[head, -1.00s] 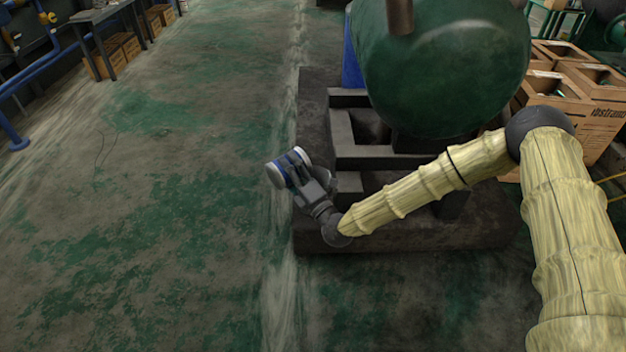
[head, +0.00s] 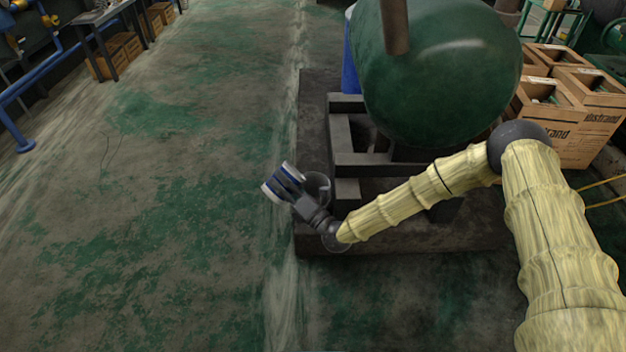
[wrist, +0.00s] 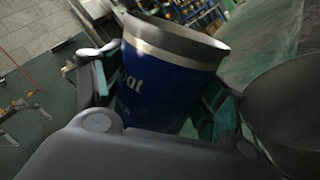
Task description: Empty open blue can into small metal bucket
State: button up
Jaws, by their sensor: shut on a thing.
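My gripper (head: 285,182) is shut on the blue can, with a finger on each side of it in the wrist view (wrist: 155,95). The can (wrist: 165,80) is blue with pale lettering and a silver band and rim. In the head view the can (head: 270,191) is tilted, and my gripper covers its middle. I cannot see into it. The small metal bucket (head: 321,182) is dark grey and sits just right of the can and gripper, on the edge of the dark plinth. Part of the bucket (wrist: 292,105) also shows large at the right of the wrist view, beside the can.
A big green tank (head: 440,75) on a dark metal frame (head: 346,135) stands behind the bucket, above my arm. Wooden crates (head: 570,115) are at the right. The green-stained floor (head: 170,220) to the left is clear. A bench (head: 100,15) stands far left.

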jog(key=shift+a+r+n+g+p, duration=0.1)
jog(key=shift+r+n+g+p, duration=0.25)
jog(key=shift+n+p, duration=1)
jog(key=shift+r+n+g+p, duration=0.35)
jog(key=shift+n+p, duration=0.6)
jog(key=shift+p, duration=0.65)
jog(key=shift+s+a+f+n+g+p, duration=0.3)
jog(key=shift+a+f+n+p, duration=0.15)
jog(key=shift+n+p, duration=0.5)
jog(key=f, duration=0.1)
jog(key=f+n, duration=0.1)
jog(key=f+n+p, duration=0.1)
jog(key=shift+s+a+f+g, duration=0.25)
jog(key=shift+a+f+g, duration=0.05)
jog(key=shift+a, duration=0.1)
notch_tip(320, 180, down, 7)
jog(key=a+n+p, duration=0.1)
jog(key=n, duration=0.3)
jog(key=shift+s+a+g, duration=0.15)
jog(key=shift+s+g, duration=0.25)
